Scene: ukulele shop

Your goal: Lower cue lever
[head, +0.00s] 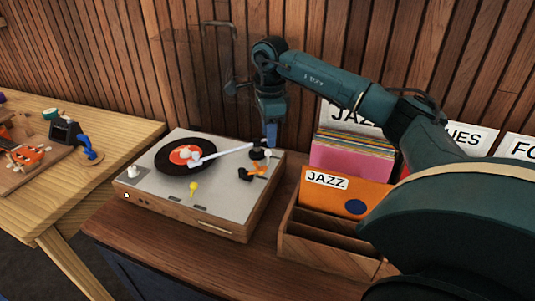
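The turntable (222,187) sits on the dark wooden cabinet, with a black record (166,167) with a red label on its platter. Its white tonearm (225,153) reaches left over the record; I cannot tell whether its tip touches. A small orange and black part (256,171) stands near the tonearm's base and may be the cue lever. My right gripper (270,144) points down over the turntable's back right corner, close to the tonearm base. Its fingers are small and seen edge-on, so the gap between them is unclear. My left gripper is out of view.
A yellow knob (193,187) and a white knob (132,171) rise from the deck. A wooden record crate (325,248) with jazz sleeves stands right of the turntable. A light wooden workbench (118,126) with tools is at left. A slatted wall closes the back.

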